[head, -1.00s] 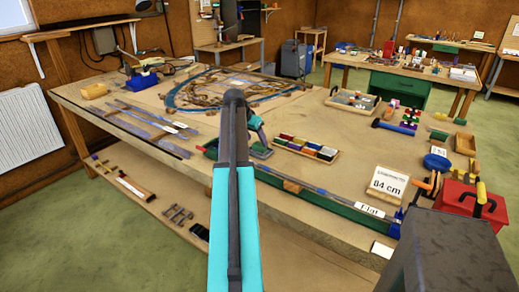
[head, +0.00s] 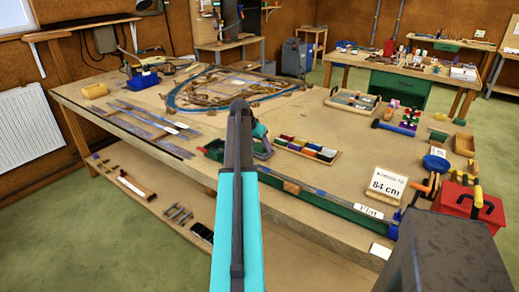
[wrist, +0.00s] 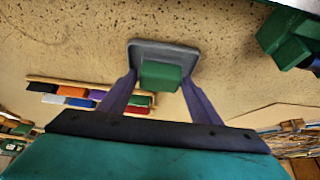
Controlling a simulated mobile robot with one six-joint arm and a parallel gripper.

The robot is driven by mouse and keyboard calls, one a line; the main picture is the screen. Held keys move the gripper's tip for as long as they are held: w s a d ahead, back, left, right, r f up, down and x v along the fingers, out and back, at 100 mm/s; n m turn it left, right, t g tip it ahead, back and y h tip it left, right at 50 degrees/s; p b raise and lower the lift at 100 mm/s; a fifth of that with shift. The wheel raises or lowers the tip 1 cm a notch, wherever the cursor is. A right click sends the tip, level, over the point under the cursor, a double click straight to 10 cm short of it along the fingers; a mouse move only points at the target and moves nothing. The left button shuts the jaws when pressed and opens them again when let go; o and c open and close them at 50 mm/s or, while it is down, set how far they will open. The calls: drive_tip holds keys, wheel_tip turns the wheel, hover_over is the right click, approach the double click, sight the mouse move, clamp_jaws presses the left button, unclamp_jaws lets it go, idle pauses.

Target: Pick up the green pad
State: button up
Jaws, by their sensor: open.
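The green pad (wrist: 161,75) is a small green block on a dark grey tray-like piece (wrist: 180,52) on the bench. My gripper (wrist: 159,80) is open, and its two purple fingers stand on either side of the pad in the wrist view. I cannot tell whether the fingers touch it. In the head view my gripper (head: 262,142) is partly hidden behind my arm, low over the bench, and the pad is not clear there.
A wooden tray of coloured blocks (head: 337,158) lies just right of my gripper. A larger green object (head: 214,149) is close on the left. A round leaded panel (head: 185,97) lies behind. Bare bench top (head: 340,130) is free to the right.

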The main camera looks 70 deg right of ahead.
sight(260, 145)
drive_tip(key=shift+d+f, duration=0.15)
drive_tip(key=shift+f, duration=0.15)
idle(0.4)
drive_tip(key=c, duration=0.8)
drive_tip(key=shift+c, duration=0.2)
drive_tip(key=shift+r, duration=0.2)
drive_tip(key=shift+r+b, duration=1.05)
drive_tip(key=shift+r, duration=3.8)
